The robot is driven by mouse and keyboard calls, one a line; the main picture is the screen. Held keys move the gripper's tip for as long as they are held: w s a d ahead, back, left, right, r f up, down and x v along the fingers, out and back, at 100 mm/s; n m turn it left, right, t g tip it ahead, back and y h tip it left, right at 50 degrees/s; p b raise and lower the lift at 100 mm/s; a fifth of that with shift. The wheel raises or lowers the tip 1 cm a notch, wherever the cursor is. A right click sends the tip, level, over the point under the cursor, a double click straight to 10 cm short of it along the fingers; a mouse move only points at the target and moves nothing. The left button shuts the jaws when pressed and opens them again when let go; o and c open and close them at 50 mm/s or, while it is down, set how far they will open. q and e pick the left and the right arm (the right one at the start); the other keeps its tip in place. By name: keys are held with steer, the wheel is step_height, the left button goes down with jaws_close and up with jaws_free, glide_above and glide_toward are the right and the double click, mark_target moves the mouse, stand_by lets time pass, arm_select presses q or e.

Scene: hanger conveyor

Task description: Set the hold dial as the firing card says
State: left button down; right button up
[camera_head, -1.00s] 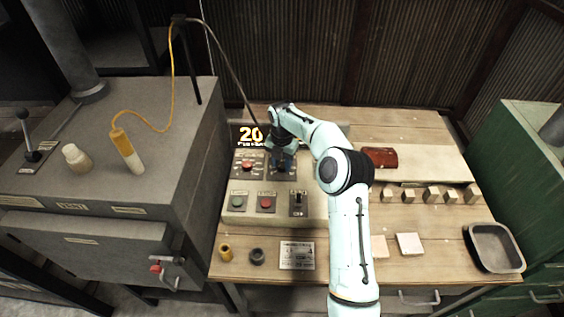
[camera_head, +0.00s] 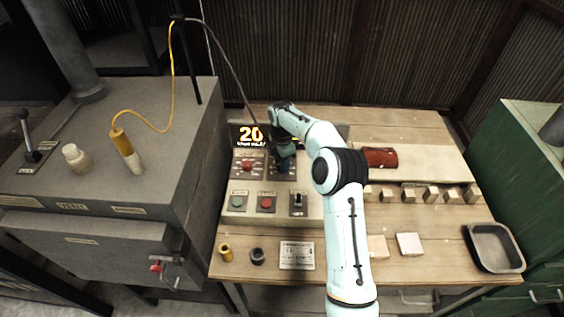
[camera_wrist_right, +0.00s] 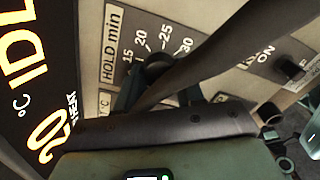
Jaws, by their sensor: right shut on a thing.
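The hold dial (camera_wrist_right: 157,72) is a dark knob under the "HOLD min" label in the right wrist view. Marks 15, 20, 25 and 30 show around it; where its pointer stands is hidden. My right gripper (camera_head: 284,163) is shut on the dial, at the upper right of the control panel (camera_head: 233,216). Its fingers cover much of the dial face. The firing card (camera_head: 297,255) is probably the pale printed plate on the front of the bench; its print is too small to read. My left gripper is not in view.
The display (camera_head: 250,135) behind the panel reads 20. Several wooden blocks, a red object (camera_head: 380,157) and a grey tray (camera_head: 494,247) lie to the right.

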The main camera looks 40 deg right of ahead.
steer(key=m, duration=0.5)
steer(key=shift+m, duration=0.3)
steer(key=m, duration=1.2)
steer(key=shift+m, duration=0.3)
steer(key=m, duration=0.5)
steer(key=shift+m, duration=0.4)
steer(key=o, duration=1)
steer(key=shift+o, duration=0.2)
step_height(320, 180, up, 14)
steer(key=shift+f, duration=0.25)
